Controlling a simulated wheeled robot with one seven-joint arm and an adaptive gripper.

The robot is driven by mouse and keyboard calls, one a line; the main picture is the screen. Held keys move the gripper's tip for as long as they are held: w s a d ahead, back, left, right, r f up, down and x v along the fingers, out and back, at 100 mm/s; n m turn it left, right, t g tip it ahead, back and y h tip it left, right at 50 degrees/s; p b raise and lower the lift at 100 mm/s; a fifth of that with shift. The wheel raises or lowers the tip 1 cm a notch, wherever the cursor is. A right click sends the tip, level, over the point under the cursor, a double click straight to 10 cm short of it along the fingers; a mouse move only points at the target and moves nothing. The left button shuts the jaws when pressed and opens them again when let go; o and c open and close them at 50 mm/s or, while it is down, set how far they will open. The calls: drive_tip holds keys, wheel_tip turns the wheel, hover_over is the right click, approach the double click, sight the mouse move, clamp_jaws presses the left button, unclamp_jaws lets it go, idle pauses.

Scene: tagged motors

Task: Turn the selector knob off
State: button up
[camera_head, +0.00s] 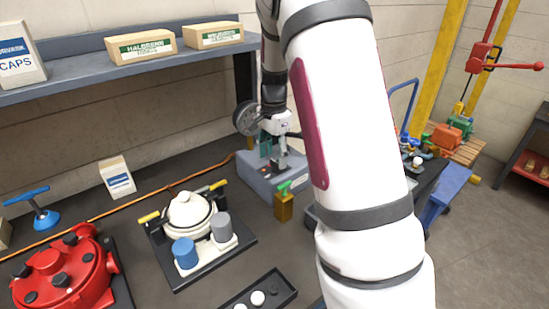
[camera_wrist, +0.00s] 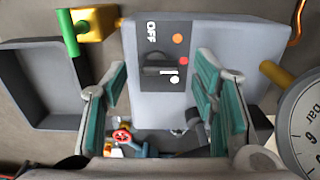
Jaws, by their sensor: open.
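The selector knob (camera_wrist: 155,72) is a small black knob on a dark panel on the grey box (camera_wrist: 215,35) in the wrist view. The panel carries a white OFF label, a second white mark, and an orange and a red light. My gripper (camera_wrist: 160,68) is open, with one green-padded finger on each side of the panel. The knob lies between the fingertips in the picture; I cannot tell whether they touch it. In the head view my gripper (camera_head: 285,160) is over the grey box (camera_head: 262,183) at the back of the bench, and the knob is hidden.
A brass block with a green handle (camera_head: 284,205) stands beside the box. A round gauge (camera_wrist: 300,120) is close to my right finger in the wrist view. A shelf (camera_head: 120,72) with boxes runs above the bench. A black tray (camera_head: 285,291) lies in front.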

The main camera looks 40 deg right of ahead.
drive_tip(key=shift+f, duration=0.8)
drive_tip(key=shift+c, duration=0.5)
drive_tip(key=c, duration=1.1)
drive_tip(key=shift+o, duration=0.2)
